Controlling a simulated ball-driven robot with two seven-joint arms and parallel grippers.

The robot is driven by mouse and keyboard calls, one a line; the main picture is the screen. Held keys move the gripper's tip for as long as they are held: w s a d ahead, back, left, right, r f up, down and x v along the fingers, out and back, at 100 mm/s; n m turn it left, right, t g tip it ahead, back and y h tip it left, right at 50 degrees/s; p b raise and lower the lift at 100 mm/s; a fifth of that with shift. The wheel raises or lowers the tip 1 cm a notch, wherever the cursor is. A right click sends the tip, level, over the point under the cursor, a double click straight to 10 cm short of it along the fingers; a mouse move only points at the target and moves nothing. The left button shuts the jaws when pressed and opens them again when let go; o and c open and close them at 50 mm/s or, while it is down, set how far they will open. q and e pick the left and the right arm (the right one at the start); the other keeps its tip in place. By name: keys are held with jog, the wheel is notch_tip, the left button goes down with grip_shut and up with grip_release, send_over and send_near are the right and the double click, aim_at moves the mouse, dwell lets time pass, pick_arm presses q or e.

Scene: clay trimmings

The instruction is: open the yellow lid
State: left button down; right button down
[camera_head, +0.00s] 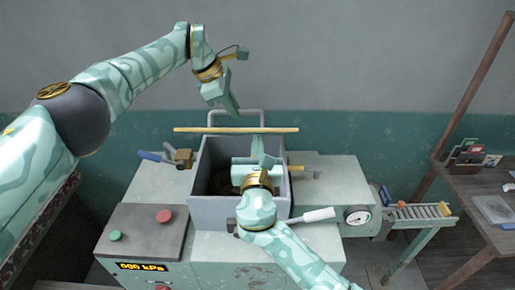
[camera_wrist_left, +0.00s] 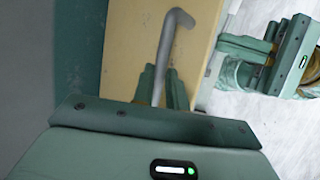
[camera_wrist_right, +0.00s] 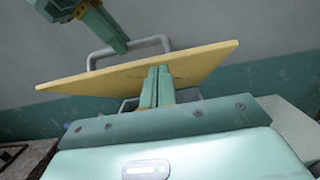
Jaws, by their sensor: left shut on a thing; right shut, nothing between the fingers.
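The yellow lid (camera_head: 205,130) shows as a thin, nearly edge-on strip at the back rim of the grey box (camera_head: 212,210). The box stands open, with a dark inside. The lid's grey handle (camera_head: 262,116) sticks up behind the strip. My left gripper (camera_head: 233,110) is shut on this handle (camera_wrist_left: 176,30), whose bar runs between its fingers in the left wrist view. The lid's broad yellow face (camera_wrist_right: 205,65) shows in the right wrist view. My right gripper (camera_head: 257,142) is shut and empty over the box, just in front of the lid; whether it touches is unclear.
A blue-handled clamp (camera_head: 160,157) sits left of the box, a yellow-handled one (camera_head: 304,170) right. A white-handled lever (camera_head: 312,215) and a gauge (camera_head: 358,215) are at front right. The button panel (camera_head: 140,236) is front left. A roller ramp (camera_head: 420,211) and table stand right.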

pick_arm(q)
jog(key=shift+w+a+f, duration=0.15)
jog(key=shift+a+f, duration=0.05)
jog(key=shift+f, duration=0.1)
pick_arm(e)
jog(key=shift+w+d+r, duration=0.1)
jog(key=shift+w+r, duration=0.45)
jog(key=shift+r, duration=0.3)
pick_arm(q)
jog(key=c, duration=1.8)
grip_release()
jog(key=shift+d, duration=0.1)
jog(key=o, duration=0.4)
jog(key=shift+w+f, duration=0.1)
pick_arm(e)
jog(key=shift+w+f, duration=0.1)
jog(key=shift+w, duration=0.1)
pick_arm(q)
jog(key=shift+w, duration=0.1)
pick_arm(e)
jog(key=shift+w+f, duration=0.1)
jog(key=shift+f, duration=0.1)
